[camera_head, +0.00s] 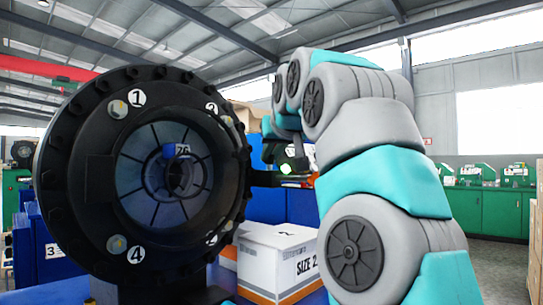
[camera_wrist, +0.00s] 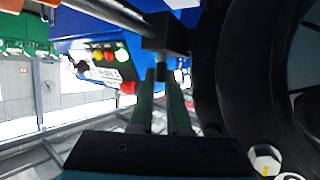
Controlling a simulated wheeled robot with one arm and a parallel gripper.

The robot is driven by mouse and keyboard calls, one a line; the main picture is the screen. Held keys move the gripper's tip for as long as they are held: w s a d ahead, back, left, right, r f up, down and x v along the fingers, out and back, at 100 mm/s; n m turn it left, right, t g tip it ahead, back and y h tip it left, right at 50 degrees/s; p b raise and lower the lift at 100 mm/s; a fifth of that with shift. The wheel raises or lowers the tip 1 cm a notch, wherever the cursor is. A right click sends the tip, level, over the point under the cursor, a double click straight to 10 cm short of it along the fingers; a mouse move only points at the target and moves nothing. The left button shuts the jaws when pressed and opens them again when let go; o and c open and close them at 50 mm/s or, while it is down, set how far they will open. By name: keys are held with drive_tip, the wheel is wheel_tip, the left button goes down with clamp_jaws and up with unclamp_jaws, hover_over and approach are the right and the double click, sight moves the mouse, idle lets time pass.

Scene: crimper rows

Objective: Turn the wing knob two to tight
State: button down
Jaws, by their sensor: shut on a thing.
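The crimper head is a thick black ring (camera_head: 85,175) standing upright at left in the head view, its dark ring edge (camera_wrist: 235,90) filling the right of the wrist view. Silver hex bolts beside white labels 1, 2 and 4 sit on its face; label 2 (camera_head: 211,107) is at the upper right. My gripper (camera_wrist: 160,76) is shut on a small dark part below a black block (camera_wrist: 165,34) on a metal rod. I cannot tell for certain that this part is wing knob two. In the head view the fingers are too small and hidden to make out.
A blue control box (camera_wrist: 85,38) with coloured lamps is close beyond the fingers. A white carton marked SIZE 2 (camera_head: 275,262) stands below my arm. Green cabinets (camera_head: 485,208) line the back right, with open floor before them.

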drive_tip(key=m+h, duration=0.1)
drive_tip(key=h, duration=0.1)
drive_tip(key=m+h, duration=0.2)
drive_tip(key=shift+a+r+t, duration=0.1)
drive_tip(key=shift+a+t, duration=0.1)
drive_tip(key=shift+t, duration=0.1)
drive_tip(key=shift+m, duration=0.4)
drive_tip(key=c, duration=0.9)
unclamp_jaws()
